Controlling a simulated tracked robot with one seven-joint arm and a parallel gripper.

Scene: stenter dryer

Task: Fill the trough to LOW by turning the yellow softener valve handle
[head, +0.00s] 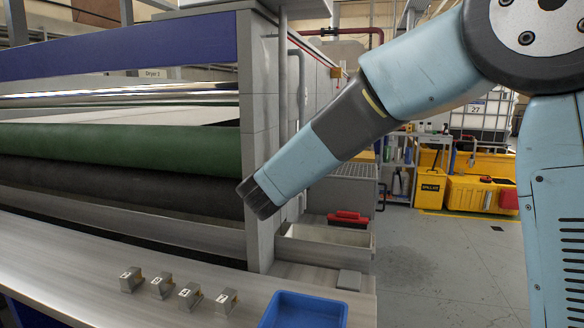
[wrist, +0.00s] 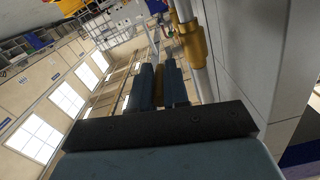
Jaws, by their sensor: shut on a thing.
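In the wrist view my gripper (wrist: 160,74) has its two dark fingers closed around a narrow yellow piece, the softener valve handle (wrist: 158,86), only partly visible between them. A brass-yellow valve body (wrist: 192,44) on a pale pipe (wrist: 185,12) is just right of the fingers. In the head view my arm reaches down and left to the machine's end; the fingers and valve handle are hidden there. The likely trough (head: 318,233), a pale open box, sits low beside the machine's end panel. Its level and any LOW mark cannot be read.
The dryer's end panel (head: 258,130) stands close to my arm. A blue tray (head: 304,311) and several numbered metal blocks (head: 160,288) lie on the front ledge. A red-handled item (head: 348,217) is behind the trough. Yellow bins (head: 477,193) stand at the back right; the floor before them is open.

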